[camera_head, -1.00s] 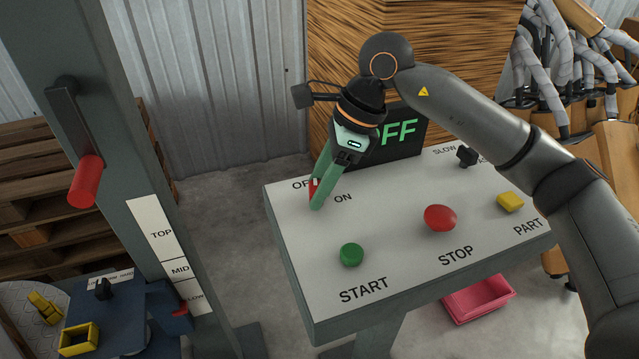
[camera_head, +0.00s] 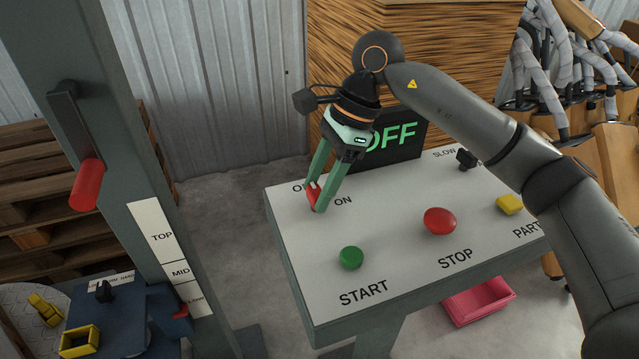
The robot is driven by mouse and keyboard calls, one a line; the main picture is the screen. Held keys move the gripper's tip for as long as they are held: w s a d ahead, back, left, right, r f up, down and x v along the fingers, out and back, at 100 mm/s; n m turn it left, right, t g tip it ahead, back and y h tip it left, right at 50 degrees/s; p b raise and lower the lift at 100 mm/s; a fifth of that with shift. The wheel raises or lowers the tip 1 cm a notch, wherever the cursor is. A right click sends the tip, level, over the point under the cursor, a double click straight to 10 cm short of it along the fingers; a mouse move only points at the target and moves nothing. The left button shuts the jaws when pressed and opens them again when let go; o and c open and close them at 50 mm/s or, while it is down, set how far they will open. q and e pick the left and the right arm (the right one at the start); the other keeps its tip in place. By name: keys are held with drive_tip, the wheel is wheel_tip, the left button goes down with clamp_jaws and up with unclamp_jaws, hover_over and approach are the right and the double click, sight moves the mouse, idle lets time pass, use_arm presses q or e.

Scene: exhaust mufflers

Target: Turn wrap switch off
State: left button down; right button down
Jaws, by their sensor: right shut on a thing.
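The red wrap switch (camera_head: 313,196) sits near the back left of the white control panel (camera_head: 390,225), between the OFF label, partly covered, and the ON label (camera_head: 343,201). My right gripper (camera_head: 317,198) reaches down from above, with its two green fingers on either side of the switch, shut on it. The fingers hide part of the switch, so I cannot tell its exact tilt. The black display (camera_head: 393,138) behind reads OFF in green letters. My left gripper is not in view.
The panel carries a green START button (camera_head: 351,257), a red STOP button (camera_head: 440,221), a yellow PART button (camera_head: 510,204) and a black knob (camera_head: 466,158). A post with a red-handled lever (camera_head: 87,184) stands at left. A pink bin (camera_head: 478,300) lies below.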

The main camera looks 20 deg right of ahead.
drive_tip(key=shift+c, duration=1.4)
unclamp_jaws()
drive_tip(key=p+v, duration=0.1)
drive_tip(key=v, duration=1.1)
drive_tip(key=shift+r, duration=0.3)
